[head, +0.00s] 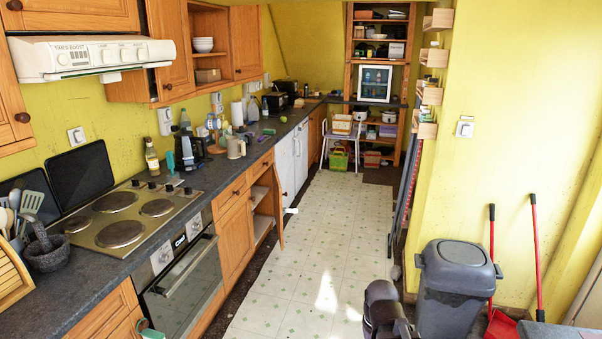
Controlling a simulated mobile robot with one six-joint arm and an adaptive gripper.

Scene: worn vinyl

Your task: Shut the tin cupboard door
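A wooden lower cupboard (261,212) stands open along the left counter, between the oven and the white-fronted units, with pale shelves showing inside. Its wooden door (279,206) stands out into the aisle and is seen nearly edge-on. I cannot make out any tins inside, and nothing marks this as the tin cupboard. A wall cupboard (209,75) above the counter also shows its inside, with bowls on a shelf. My gripper's fingers are not in view. A dark rounded part at the bottom centre right looks like my arm.
The pale tiled floor (318,255) is clear down the aisle. A grey bin (455,285), a red dustpan (502,325) and red-handled tools stand at right. The oven (185,285) and the cluttered dark counter (80,290) line the left. A chair (341,140) stands at the far end.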

